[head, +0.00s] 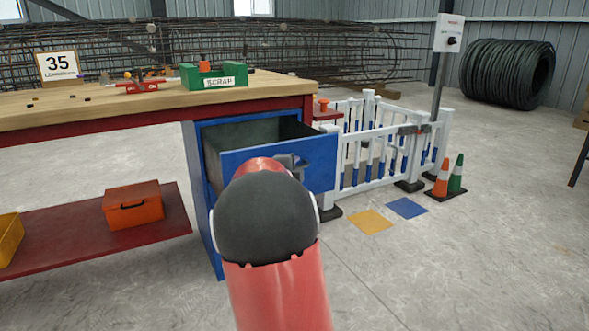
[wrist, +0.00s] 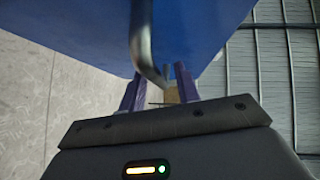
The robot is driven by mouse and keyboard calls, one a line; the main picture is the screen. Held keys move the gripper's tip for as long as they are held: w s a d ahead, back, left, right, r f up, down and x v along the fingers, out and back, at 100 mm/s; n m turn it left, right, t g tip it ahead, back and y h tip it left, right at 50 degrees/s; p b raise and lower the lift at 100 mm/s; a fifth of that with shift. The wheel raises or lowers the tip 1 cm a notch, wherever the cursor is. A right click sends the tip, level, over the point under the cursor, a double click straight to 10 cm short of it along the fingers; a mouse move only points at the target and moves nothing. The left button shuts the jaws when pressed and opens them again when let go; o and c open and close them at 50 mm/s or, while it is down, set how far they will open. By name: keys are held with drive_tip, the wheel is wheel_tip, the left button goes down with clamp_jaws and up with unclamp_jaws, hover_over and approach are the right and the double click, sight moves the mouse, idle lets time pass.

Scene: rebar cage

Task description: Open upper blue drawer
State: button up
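The upper blue drawer (head: 305,165) under the workbench is pulled out, and its grey inside shows in the head view. Its blue front (wrist: 195,25) fills the top of the wrist view. A grey bar handle (wrist: 143,45) stands off that front. My gripper (wrist: 158,80) is at the handle, with its two purple fingers apart. The bent end of the handle reaches between the fingertips, with a gap toward the right finger. In the head view my arm hides part of the drawer front and most of the handle, and my gripper (head: 290,161) shows only partly.
The wooden workbench (head: 130,105) carries a green scrap bin (head: 214,78). An orange toolbox (head: 133,205) sits on the red lower shelf (head: 90,243). A white barrier (head: 385,140) and cones (head: 443,178) stand right of the drawer. The floor at front right is clear.

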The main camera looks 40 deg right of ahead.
drive_tip(key=v, duration=0.7)
drive_tip(key=shift+a+p, duration=0.2)
drive_tip(key=shift+p, duration=0.2)
drive_tip(key=s+a+r+n+t+y+p, duration=0.25)
drive_tip(key=a+n+y, duration=0.45)
drive_tip(key=a, duration=0.5)
drive_tip(key=s+a+r+n+t+y+p, duration=0.2)
drive_tip(key=a+r+n+y+p, duration=0.3)
drive_tip(key=a+n, duration=0.6)
drive_tip(key=s+a+f+n+g+p, duration=0.1)
drive_tip(key=s+a+n+g, duration=0.1)
drive_tip(key=s, duration=0.5)
drive_tip(key=s+a+f+n+g+y+p, duration=0.1)
drive_tip(key=s+a+f+n+g, duration=0.1)
drive_tip(key=s, duration=0.4)
drive_tip(key=s+a+f+n+g+y+p, duration=0.1)
drive_tip(key=s+a+n+g, duration=0.2)
drive_tip(key=s+a+n, duration=0.3)
drive_tip(key=shift+s+f, duration=0.4)
drive_tip(key=shift+s, duration=0.45)
